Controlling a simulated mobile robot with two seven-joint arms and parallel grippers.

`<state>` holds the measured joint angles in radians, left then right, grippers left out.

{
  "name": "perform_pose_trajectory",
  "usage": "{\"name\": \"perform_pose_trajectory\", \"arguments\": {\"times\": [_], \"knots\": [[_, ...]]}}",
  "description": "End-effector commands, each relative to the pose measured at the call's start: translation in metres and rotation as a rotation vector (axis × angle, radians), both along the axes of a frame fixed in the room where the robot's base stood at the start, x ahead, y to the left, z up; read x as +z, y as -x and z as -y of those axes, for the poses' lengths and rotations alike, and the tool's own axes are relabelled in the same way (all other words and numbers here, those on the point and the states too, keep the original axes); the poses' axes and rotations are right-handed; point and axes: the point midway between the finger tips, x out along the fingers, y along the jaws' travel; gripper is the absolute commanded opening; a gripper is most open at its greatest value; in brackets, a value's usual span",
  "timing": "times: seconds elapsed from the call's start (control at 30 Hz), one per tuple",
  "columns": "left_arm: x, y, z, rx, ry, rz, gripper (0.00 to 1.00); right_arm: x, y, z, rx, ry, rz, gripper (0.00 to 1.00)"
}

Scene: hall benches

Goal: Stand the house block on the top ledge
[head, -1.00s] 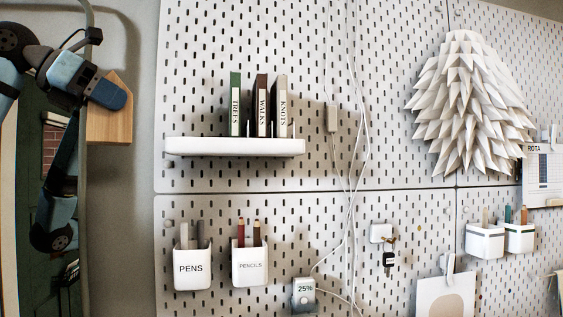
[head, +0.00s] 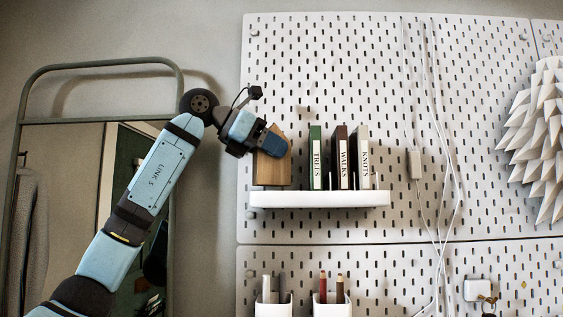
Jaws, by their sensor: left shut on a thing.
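The wooden house block (head: 271,170) is at the left end of the white ledge (head: 320,199), left of the books. It looks upright, with its lower edge at about the ledge's surface; I cannot tell whether it touches. My left gripper (head: 268,143) reaches in from the left and is shut on the upper part of the block, hiding some of its top. My right gripper is not in view.
A green book (head: 315,158), a brown book (head: 340,158) and a pale book (head: 362,158) stand on the ledge just right of the block. White cables (head: 428,120) hang on the pegboard (head: 300,60). Pen and pencil cups hang below. A framed mirror (head: 110,160) stands left.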

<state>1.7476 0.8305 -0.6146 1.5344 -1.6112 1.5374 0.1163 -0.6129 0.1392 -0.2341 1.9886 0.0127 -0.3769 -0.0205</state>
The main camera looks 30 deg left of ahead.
Motion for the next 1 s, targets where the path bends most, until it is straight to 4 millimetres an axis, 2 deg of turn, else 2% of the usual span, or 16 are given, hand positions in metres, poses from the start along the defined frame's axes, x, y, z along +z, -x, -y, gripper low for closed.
{"name": "perform_pose_trajectory", "arguments": {"times": [0.1, 0.23, 0.5, 0.87, 0.9, 1.0], "knots": [[0.001, -0.012, 0.009, 0.000, 0.001, -0.001, 0.16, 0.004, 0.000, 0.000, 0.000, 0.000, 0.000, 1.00], [-0.003, -0.016, 0.011, 0.001, 0.001, 0.001, 0.16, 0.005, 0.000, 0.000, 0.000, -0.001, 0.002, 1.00], [-0.035, -0.015, 0.011, 0.001, 0.000, -0.001, 0.16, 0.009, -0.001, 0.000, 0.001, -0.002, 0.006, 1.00], [-0.039, -0.015, 0.011, 0.000, 0.001, 0.001, 0.16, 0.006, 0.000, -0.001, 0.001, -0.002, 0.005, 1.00], [-0.040, -0.015, 0.011, 0.000, 0.001, -0.001, 0.45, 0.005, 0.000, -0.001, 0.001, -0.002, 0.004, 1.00], [-0.039, -0.015, 0.011, 0.000, 0.001, -0.001, 0.68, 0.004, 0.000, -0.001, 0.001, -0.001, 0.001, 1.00]]}}
